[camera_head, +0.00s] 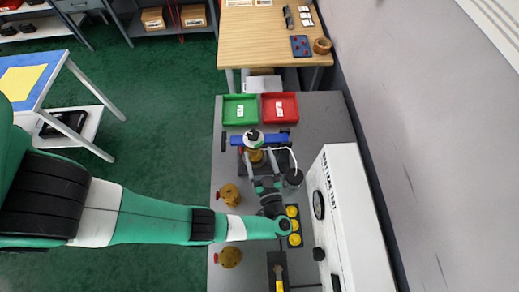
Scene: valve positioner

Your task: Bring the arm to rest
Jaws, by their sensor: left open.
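My left arm comes in from the left across the grey bench (223,172). My left gripper (264,178) is open and points toward the back of the bench. It is just in front of the valve assembly, which has a brass body (256,156), a dark-and-white top (253,138) and a blue bar (236,141). From this view I cannot tell whether the fingers touch the assembly. My right gripper is not in view.
A green tray (227,110) and a red tray (293,106) stand behind the assembly. Brass fittings (229,194) (229,258) lie at the bench's left. Yellow round parts (294,240) sit by the wrist. A white test box (347,205) stands at right, beside the wall.

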